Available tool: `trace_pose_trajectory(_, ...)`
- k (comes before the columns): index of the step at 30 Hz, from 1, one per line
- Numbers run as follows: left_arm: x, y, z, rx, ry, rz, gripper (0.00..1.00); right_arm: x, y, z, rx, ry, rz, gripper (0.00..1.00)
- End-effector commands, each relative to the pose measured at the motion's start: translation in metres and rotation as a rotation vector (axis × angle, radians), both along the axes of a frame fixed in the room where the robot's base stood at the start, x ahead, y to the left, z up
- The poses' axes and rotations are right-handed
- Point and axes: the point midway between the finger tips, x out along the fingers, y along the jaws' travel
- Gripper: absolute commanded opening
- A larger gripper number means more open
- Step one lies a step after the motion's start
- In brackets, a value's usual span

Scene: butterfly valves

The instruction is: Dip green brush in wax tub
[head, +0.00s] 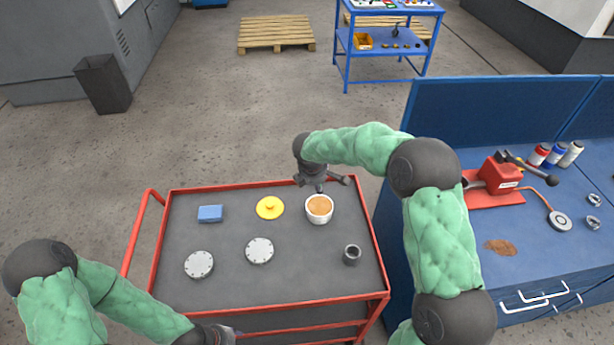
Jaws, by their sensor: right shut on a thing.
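The wax tub (320,209) is a white round tub with orange-brown wax, open on the right half of the cart top. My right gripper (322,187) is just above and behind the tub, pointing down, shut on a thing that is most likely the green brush. The brush itself is hidden or too small to make out, and I cannot tell whether it touches the wax. My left gripper (222,335) shows only partly at the bottom edge, in front of the cart, and its fingers are unclear.
The red-rimmed cart (225,270) also carries a yellow lid (270,208), a blue block (210,214), two grey discs (199,264) and a dark cup (352,255). A blue workbench (540,260) with a red tool (497,175) stands close on the right.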

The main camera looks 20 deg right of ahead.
Motion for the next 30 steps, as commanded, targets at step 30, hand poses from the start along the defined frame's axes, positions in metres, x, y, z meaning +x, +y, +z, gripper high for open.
trace_pose_trajectory(30, -0.001, 0.000, -0.045, 0.000, 0.001, 0.000, 0.40, 0.000, 0.000, -0.059, 0.000, 0.000, -0.001, 0.00)
